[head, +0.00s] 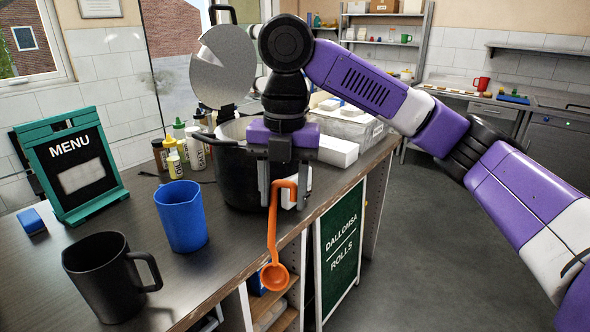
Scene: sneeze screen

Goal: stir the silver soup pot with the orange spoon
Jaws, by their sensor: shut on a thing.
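The orange spoon (272,235) hangs bowl-down from my gripper (284,196), its bent upper end between the two fingers. Its bowl (274,277) hangs in front of the counter's edge, outside any pot. A dark pot (235,182) stands on the counter just behind the gripper. The pot's rim and pale inside show partly, and my gripper and wrist hide its right part. A silver round lid (222,66) stands tilted up above and behind the pot. The pot's outer wall looks black, and no clearly silver pot body shows.
A blue cup (181,217), a black mug (105,279) and a green-framed menu board (72,165) stand on the counter (45,265) to the left. Several bottles (178,145) crowd the pot's left side. White boxes (338,150) sit to its right. A green sign (340,245) fronts the counter.

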